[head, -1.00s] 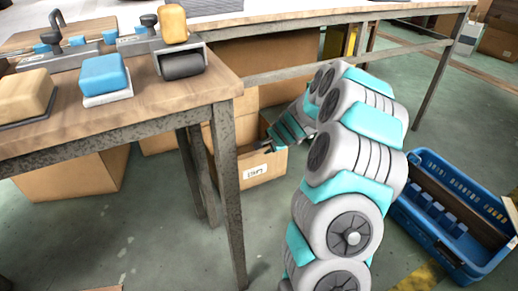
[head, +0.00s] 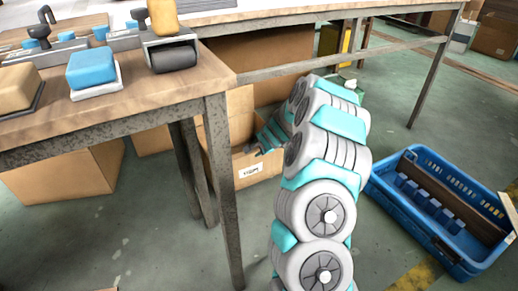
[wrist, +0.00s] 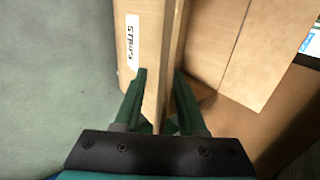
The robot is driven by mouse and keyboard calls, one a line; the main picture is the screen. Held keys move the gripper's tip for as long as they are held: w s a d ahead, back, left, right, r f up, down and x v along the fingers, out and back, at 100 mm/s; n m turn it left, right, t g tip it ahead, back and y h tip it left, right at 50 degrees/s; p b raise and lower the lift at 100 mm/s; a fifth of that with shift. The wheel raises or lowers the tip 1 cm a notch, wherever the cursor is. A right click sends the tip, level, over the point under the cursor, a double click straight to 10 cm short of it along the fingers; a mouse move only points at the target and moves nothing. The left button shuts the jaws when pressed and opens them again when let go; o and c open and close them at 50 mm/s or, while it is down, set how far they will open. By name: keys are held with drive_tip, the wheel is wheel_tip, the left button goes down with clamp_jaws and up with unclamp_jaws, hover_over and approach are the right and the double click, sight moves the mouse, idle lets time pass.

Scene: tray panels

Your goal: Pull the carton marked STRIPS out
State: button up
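The carton marked STRIPS (wrist: 128,75) is an open brown cardboard box on the floor under the workbench. In the wrist view its label reads STRIPS along the near wall. It also shows in the head view (head: 270,171), partly behind the bench leg and my arm. My gripper (wrist: 160,73) has its two green fingers on either side of the carton's near wall, the left one outside and the right one inside. A gap shows between the fingers, and they look open around the wall. Contact with the wall is unclear. My arm hides part of the carton in the head view.
A bench leg (head: 222,180) stands just left of the carton. Other cardboard boxes (head: 75,172) sit under the bench. A blue crate (head: 385,186) with blue blocks lies on the floor to the right of my arm. Some floor in front of the carton is clear.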

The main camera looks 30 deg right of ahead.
drive_tip(key=shift+w+f, duration=0.15)
drive_tip(key=shift+c, duration=0.2)
clamp_jaws()
idle(0.4)
